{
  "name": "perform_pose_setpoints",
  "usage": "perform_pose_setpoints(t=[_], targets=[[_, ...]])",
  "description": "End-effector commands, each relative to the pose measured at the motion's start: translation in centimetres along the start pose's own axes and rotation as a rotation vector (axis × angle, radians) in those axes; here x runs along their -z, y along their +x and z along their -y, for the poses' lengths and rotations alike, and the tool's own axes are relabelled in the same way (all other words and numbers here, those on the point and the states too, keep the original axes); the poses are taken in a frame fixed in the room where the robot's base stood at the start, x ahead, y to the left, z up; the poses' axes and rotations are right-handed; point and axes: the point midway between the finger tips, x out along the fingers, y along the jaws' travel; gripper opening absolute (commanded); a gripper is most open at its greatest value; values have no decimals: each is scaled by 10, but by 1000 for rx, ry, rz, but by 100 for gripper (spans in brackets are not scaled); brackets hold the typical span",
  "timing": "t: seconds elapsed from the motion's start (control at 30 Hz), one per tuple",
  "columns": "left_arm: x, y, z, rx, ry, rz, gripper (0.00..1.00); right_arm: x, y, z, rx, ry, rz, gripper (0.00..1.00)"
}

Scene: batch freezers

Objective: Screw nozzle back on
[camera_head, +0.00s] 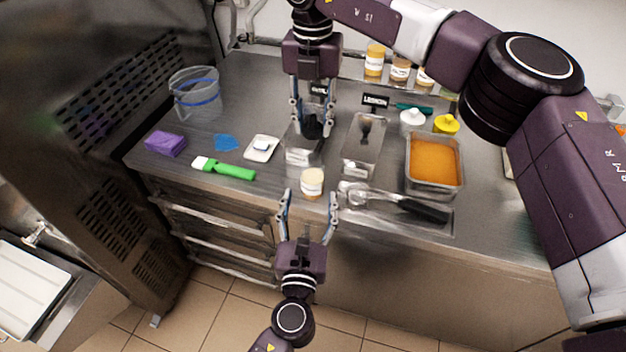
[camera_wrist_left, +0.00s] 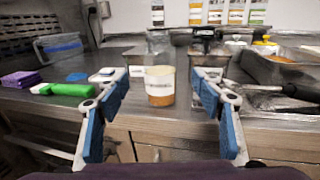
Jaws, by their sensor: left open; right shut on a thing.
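My right gripper (camera_head: 312,112) comes down from above and is shut on a small dark thing (camera_head: 313,128), which is over a labelled metal container (camera_head: 300,156); the fingers partly hide it, and I cannot tell exactly what it is. My left gripper (camera_head: 307,196) is open at the counter's front edge. Its spread fingers point at a labelled cup (camera_head: 312,180), which stands upright, apart from them; the cup, with orange at its base, also shows between the fingers in the left wrist view (camera_wrist_left: 160,88). A white cap-like piece (camera_head: 411,120) and a yellow one (camera_head: 446,123) stand at the back right. I cannot make out a nozzle for certain.
An orange-filled metal pan (camera_head: 461,178) stands right, a narrow metal pan (camera_head: 346,151) mid-counter. A scoop with a black handle (camera_head: 420,209) lies in front. A green-handled tool (camera_head: 230,170), purple sponge (camera_head: 165,143) and clear bucket (camera_head: 190,84) are left. Labelled jars (camera_head: 375,62) line the back.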

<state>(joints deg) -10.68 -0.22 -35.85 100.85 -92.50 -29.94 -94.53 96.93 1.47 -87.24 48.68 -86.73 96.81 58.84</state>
Motion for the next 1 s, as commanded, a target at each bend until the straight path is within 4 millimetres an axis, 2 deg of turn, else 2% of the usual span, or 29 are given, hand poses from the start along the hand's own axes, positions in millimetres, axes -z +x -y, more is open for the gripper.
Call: perform_pose_setpoints(t=[0.2,0.43,0.6,0.9,1.0], targets=[[-1,44,1,0,1,2,61,0,0,0,0,0,0,22],[0,77,1,1,0,1,61,0,0,0,0,0,0,22],[0,86,0,0,-1,0,61,0,0,0,0,0,0,22],[0,88,0,0,-1,0,61,0,0,0,0,0,0,22],[0,88,0,0,0,0,51,0,0,0,0,0,0,22]])
